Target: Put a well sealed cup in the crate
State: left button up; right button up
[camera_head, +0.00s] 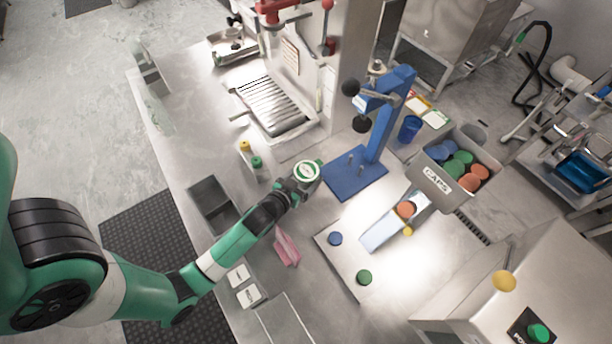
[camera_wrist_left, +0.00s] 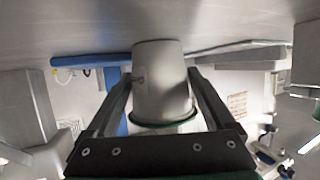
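A pale cup (camera_head: 306,172) with a green-rimmed white top is at the tip of my left arm, just left of the blue press. In the left wrist view the pale grey cup (camera_wrist_left: 162,85) sits between the fingers, with a green ring (camera_wrist_left: 163,124) around its lid end. My left gripper (camera_wrist_left: 160,78) appears shut on the cup, with a finger close against each side. I cannot tell whether the cup's base touches the table. How tightly the lid sits is not visible. I cannot tell which container is the crate. My right gripper is not in view.
The blue press (camera_head: 376,135) stands right of the cup on its blue base (camera_head: 352,182). A grey CAPS box (camera_head: 437,187) holds several coloured caps. A dark open bin (camera_head: 211,201) and a pink item (camera_head: 287,249) lie near the arm. A board (camera_head: 345,262) carries loose caps.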

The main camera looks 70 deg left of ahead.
pick_arm(q)
jog(key=shift+o, duration=0.6)
jog(key=shift+r, duration=0.3)
jog(key=shift+s+d+r+p, duration=0.15)
jog(key=shift+s+d+p, duration=0.05)
jog(key=shift+s+p, duration=0.15)
jog(key=p+v, duration=0.1)
jog(key=v, duration=1)
